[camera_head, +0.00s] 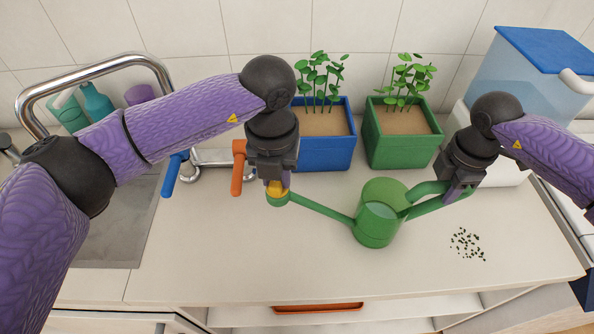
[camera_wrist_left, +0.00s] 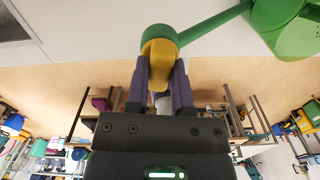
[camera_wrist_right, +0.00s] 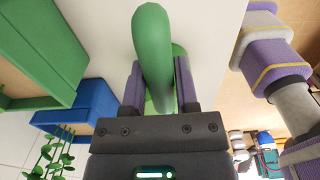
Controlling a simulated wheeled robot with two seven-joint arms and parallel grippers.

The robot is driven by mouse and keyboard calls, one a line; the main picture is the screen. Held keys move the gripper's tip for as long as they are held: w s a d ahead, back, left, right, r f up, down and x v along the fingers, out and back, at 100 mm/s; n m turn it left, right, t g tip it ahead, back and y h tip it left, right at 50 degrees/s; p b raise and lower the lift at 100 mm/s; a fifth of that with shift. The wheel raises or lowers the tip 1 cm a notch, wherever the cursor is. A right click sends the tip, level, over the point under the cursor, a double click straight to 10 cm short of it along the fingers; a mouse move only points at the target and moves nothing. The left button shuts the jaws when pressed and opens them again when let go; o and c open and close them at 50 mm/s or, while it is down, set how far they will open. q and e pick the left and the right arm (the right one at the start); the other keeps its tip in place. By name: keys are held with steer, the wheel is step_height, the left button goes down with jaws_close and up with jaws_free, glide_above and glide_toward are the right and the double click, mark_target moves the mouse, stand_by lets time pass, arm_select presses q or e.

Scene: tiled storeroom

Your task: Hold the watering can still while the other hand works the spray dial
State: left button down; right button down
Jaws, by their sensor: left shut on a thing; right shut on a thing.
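The green watering can (camera_head: 377,222) stands on the pale countertop, its spout reaching left and its handle (camera_head: 428,198) to the right. A yellow spray dial (camera_head: 275,189) sits at the spout's green end. My left gripper (camera_head: 277,184) is shut on the dial; the left wrist view shows the yellow dial (camera_wrist_left: 160,62) between its fingers (camera_wrist_left: 161,85). My right gripper (camera_head: 458,190) is shut on the handle; the right wrist view shows the green handle (camera_wrist_right: 153,50) between its fingers (camera_wrist_right: 158,85). The fingers partly hide the dial and the handle.
A blue planter (camera_head: 327,150) and a green planter (camera_head: 398,150) with seedlings stand behind the can. A sink (camera_head: 118,235) with a faucet and blue and orange levers (camera_head: 238,168) lies left. Dark seeds (camera_head: 466,243) lie right of the can. The front counter is clear.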

arm_select(q)
steer(key=shift+n, duration=1)
steer(key=shift+c, duration=2.4)
jaws_free()
steer(key=shift+r, duration=0.1)
step_height(320, 180, up, 12)
